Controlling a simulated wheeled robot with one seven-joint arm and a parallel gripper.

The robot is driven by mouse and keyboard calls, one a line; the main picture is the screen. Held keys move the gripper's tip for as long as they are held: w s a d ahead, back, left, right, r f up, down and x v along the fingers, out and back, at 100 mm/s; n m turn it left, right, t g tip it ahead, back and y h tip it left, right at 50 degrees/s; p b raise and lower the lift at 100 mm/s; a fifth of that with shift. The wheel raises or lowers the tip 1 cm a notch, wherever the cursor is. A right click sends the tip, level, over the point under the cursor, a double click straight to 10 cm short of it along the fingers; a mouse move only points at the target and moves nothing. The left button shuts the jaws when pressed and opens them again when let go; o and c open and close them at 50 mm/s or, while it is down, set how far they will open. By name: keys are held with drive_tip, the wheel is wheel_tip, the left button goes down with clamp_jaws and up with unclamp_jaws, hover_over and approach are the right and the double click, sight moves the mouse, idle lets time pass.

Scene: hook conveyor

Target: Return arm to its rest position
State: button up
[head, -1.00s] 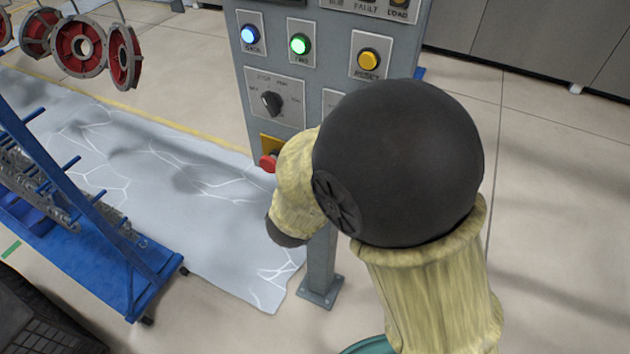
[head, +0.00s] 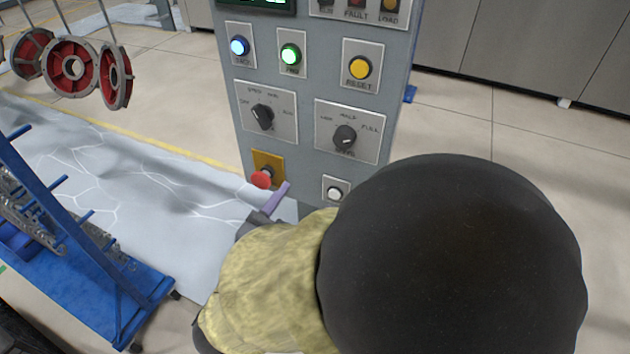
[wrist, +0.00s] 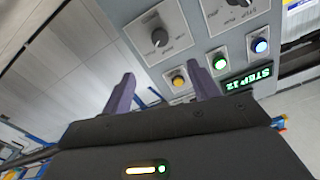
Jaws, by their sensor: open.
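My gripper (wrist: 160,90) is open and empty in the wrist view, its two purple fingers apart in front of the control panel (wrist: 180,68). In the head view one purple finger shows beside the red stop button, and the rest of the gripper is hidden behind my arm. The grey control panel (head: 318,100) stands upright ahead of me. It carries a lit blue button (head: 239,46), a lit green button (head: 290,54), a yellow reset button (head: 359,68), two black rotary knobs, a red stop button (head: 262,179) and a white button (head: 334,193). A green display (wrist: 247,79) reads "STEP 12" in the wrist view.
A blue cart (head: 95,310) with racks stands at the left. Red and grey round parts (head: 75,68) hang at the upper left. A pale sheet (head: 150,200) lies on the floor. Grey cabinets (head: 520,50) line the back right, with clear floor before them.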

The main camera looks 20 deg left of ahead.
idle(0.3)
drive_tip(key=w+d+f+n+g+y, duration=0.2)
drive_tip(key=w+d+f+g, duration=0.25)
drive_tip(key=w, duration=0.25)
drive_tip(key=w+d+f+n+g+y, duration=0.1)
drive_tip(key=w+d+f+g+y, duration=0.15)
drive_tip(key=w+d, duration=0.4)
drive_tip(key=s+d+f+g+h, duration=0.1)
drive_tip(key=s+d+f+g, duration=0.1)
drive_tip(key=d, duration=0.4)
drive_tip(key=s+d+f+g+h, duration=0.1)
drive_tip(key=s+d+f+g, duration=0.1)
drive_tip(key=d, duration=0.5)
drive_tip(key=s+d+f+n+g+h, duration=0.1)
drive_tip(key=s+d+f+g, duration=0.1)
drive_tip(key=s+d+g, duration=0.2)
drive_tip(key=shift+s+d+f+p, duration=0.3)
drive_tip(key=shift+s+d+f, duration=0.1)
drive_tip(key=shift+d, duration=0.85)
